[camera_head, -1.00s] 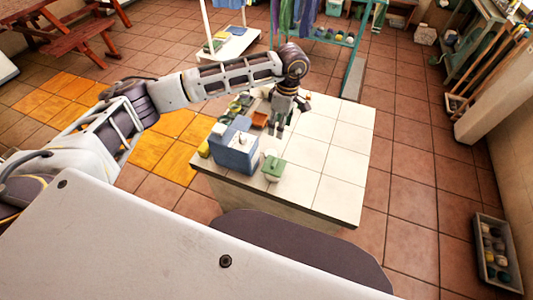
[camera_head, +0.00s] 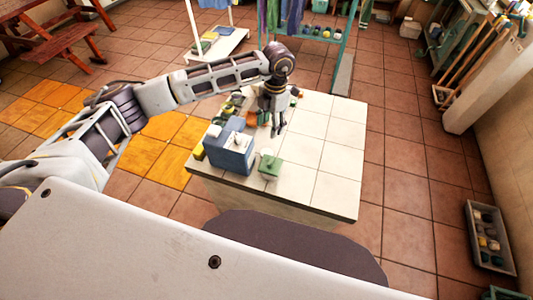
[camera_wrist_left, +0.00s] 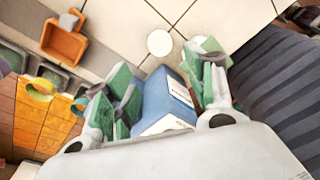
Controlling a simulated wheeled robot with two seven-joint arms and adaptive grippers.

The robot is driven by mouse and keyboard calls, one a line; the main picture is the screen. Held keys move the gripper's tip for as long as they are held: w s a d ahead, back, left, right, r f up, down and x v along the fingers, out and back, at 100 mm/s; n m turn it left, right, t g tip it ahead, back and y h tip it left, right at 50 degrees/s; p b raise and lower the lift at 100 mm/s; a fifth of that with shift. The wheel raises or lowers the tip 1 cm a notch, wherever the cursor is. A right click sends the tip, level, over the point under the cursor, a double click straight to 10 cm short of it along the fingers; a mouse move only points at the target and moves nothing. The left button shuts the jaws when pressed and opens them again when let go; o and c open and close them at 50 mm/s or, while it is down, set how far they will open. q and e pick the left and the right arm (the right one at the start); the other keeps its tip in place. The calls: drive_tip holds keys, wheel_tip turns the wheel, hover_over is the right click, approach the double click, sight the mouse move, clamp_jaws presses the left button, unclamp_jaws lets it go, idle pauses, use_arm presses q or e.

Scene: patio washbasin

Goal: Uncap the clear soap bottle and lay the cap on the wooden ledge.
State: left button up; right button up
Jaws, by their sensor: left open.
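My left gripper (camera_head: 278,132) points down over the white tiled counter, right of the blue box (camera_head: 231,152). In the left wrist view its green-padded fingers (camera_wrist_left: 160,92) are spread apart with nothing held between them; the blue box (camera_wrist_left: 168,102) shows beyond the gap. A white round top (camera_wrist_left: 159,42) shows past the fingertips, apart from them. In the head view a green block-like item (camera_head: 270,168) stands right of the blue box. I cannot make out a clear soap bottle, its cap or a wooden ledge for sure. My right gripper is out of view.
The tiled counter (camera_head: 327,155) is bare on its right half. Small items crowd its far left, including an orange tray (camera_wrist_left: 63,42). A low white stand (camera_head: 216,46) and a teal rack (camera_head: 353,42) stand beyond. A grey crate (camera_head: 490,238) sits on the floor at right.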

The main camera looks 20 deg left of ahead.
use_arm(q)
drive_tip(key=shift+n, duration=1)
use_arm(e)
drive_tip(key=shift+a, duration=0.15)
use_arm(q)
drive_tip(key=p, duration=0.1)
hover_over(268, 151)
wheel_tip(268, 151, down, 7)
drive_tip(key=shift+f, duration=0.6)
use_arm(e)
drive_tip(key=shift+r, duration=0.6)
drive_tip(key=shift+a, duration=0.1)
